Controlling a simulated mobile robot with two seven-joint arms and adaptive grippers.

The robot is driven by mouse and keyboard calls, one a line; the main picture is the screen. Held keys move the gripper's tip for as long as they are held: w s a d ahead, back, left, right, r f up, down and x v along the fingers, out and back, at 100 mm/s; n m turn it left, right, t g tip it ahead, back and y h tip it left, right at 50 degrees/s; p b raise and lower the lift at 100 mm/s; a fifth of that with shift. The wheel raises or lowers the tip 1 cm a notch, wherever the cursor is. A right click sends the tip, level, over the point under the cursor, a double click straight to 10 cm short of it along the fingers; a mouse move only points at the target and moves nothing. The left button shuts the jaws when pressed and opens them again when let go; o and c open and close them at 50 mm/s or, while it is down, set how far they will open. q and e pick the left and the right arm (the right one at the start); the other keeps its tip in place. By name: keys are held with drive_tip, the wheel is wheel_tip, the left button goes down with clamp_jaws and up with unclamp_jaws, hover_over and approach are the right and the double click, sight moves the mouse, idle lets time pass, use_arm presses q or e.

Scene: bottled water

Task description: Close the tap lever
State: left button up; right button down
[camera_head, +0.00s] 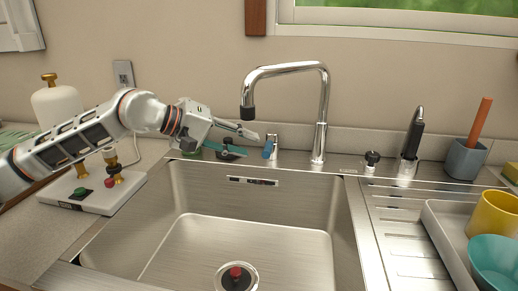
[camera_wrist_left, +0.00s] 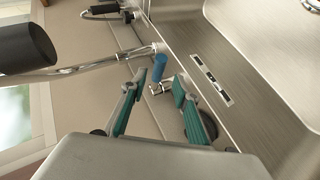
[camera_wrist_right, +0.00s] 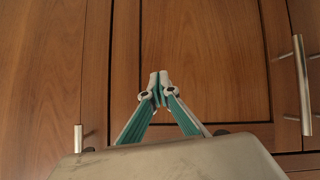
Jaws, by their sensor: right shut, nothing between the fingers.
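The tap lever (camera_head: 268,149) is a small blue handle on a chrome base behind the sink's back edge, left of the tall curved chrome tap (camera_head: 322,110). In the left wrist view the blue lever (camera_wrist_left: 159,67) shows just beyond and between the fingertips. My left gripper (camera_head: 245,143) reaches in from the left, close beside the lever. In its wrist view the left gripper (camera_wrist_left: 158,82) is open, its fingers apart with nothing held. Whether a finger touches the lever I cannot tell. My right gripper (camera_wrist_right: 159,84) is shut and empty, facing wooden cabinet doors.
The steel sink basin (camera_head: 180,215) is empty apart from a red-knobbed drain plug (camera_head: 236,274). A black-handled sprayer (camera_head: 412,135) and a knob (camera_head: 372,159) stand right of the tap. A tray (camera_head: 440,225) holds a yellow cup (camera_head: 494,214) and teal bowl (camera_head: 495,262).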

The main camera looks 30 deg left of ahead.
use_arm(q)
drive_tip(key=shift+v, duration=2.15)
